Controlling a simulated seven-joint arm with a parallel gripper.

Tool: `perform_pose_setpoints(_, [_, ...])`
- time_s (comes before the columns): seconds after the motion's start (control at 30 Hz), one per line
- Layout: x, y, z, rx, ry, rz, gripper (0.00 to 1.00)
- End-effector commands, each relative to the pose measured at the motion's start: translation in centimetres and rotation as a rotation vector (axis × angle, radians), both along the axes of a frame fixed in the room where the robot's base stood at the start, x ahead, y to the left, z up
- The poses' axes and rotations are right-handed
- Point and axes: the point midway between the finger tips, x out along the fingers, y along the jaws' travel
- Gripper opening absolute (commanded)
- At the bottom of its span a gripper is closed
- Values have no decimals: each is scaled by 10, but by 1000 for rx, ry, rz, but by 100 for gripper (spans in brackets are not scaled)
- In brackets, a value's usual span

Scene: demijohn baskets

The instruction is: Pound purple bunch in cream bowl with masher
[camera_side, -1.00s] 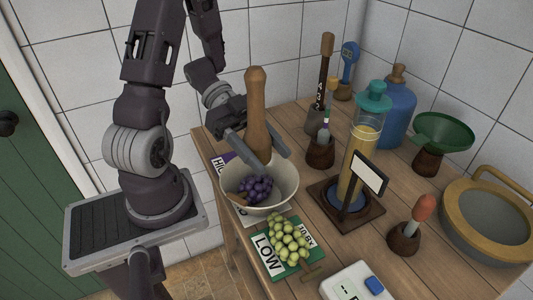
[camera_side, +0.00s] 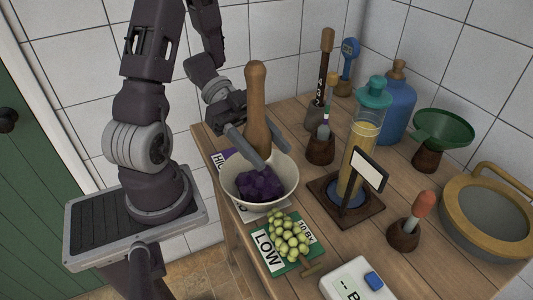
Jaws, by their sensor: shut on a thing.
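The wooden masher (camera_side: 256,100) stands upright at the back of the cream bowl (camera_side: 284,192). My gripper (camera_side: 265,155) is shut on the masher, with a finger on either side of it near the bowl's rim. The masher's lower end is hidden behind my near finger and the bowl. The purple bunch (camera_side: 262,184) lies inside the bowl and looks like a lumpy, crushed dark mass, without separate round grapes.
A green grape bunch (camera_side: 289,236) lies on a green LOW card (camera_side: 265,249) in front of the bowl. A cylinder of yellow liquid (camera_side: 355,160) with a teal cap stands right of the bowl on a wooden base. A white scale (camera_side: 352,283) is at the front edge.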

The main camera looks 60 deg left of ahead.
Motion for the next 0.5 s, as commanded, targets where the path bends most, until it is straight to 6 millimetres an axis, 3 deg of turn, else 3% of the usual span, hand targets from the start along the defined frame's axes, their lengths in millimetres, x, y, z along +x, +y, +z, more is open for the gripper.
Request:
perform_pose_setpoints(0.23, [0, 0, 6, 2, -4, -1, 0])
perform_pose_setpoints(0.5, [0, 0, 48, 5, -5, -1, 0])
